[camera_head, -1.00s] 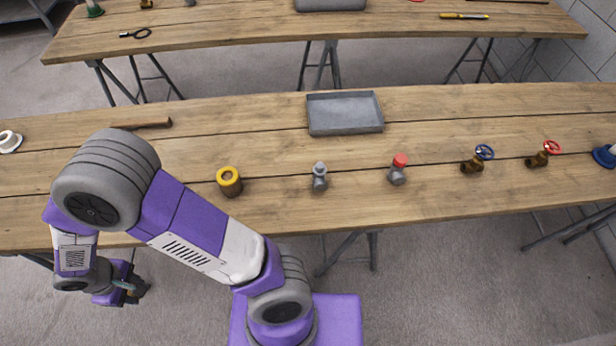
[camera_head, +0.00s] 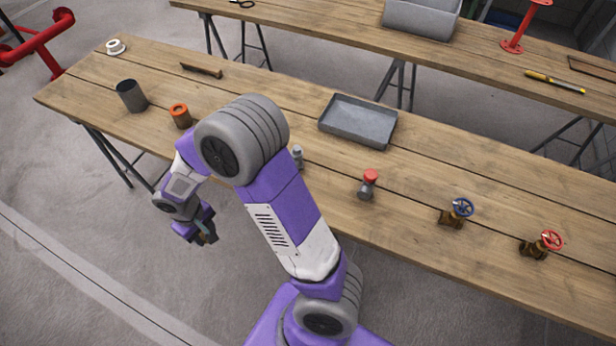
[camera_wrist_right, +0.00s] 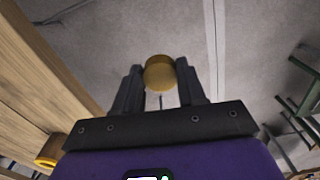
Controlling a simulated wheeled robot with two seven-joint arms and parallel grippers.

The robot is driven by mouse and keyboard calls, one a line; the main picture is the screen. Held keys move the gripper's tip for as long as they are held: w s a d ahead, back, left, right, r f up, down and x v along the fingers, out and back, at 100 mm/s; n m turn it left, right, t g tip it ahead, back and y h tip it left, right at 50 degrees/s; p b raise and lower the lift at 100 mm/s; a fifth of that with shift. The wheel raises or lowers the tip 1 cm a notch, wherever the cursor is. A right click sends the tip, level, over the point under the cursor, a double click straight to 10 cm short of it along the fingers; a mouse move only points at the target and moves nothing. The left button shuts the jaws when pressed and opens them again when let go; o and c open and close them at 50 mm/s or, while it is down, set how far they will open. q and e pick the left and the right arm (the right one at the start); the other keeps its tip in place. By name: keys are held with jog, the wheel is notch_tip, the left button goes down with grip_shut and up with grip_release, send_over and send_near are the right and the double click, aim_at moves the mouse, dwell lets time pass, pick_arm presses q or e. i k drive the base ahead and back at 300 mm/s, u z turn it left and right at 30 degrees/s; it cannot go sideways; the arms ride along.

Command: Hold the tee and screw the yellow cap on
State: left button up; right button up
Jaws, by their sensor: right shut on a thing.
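My right gripper (camera_wrist_right: 160,85) is shut on the round yellow cap (camera_wrist_right: 160,72) in the right wrist view. The cap sits between the fingertips, over floor, beside a table. In the head view one of my arms crosses the middle, its hand hanging before the table. Its fingers are too small to read, and I cannot tell for certain which arm it is. A small grey fitting (camera_head: 297,156), possibly the tee, stands on the table, partly hidden by that arm. No second hand shows in the head view.
The table holds a red-topped fitting (camera_head: 369,184), blue-wheeled valve (camera_head: 455,213), red-wheeled valve (camera_head: 541,245), grey tray (camera_head: 358,122), orange-topped cylinder (camera_head: 180,115) and dark cup (camera_head: 131,96). A yellow ring (camera_wrist_right: 46,160) lies near the table edge in the right wrist view.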

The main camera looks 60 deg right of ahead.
aim_at(296, 153)
jog(key=k, duration=0.5)
jog(key=z, duration=1.25)
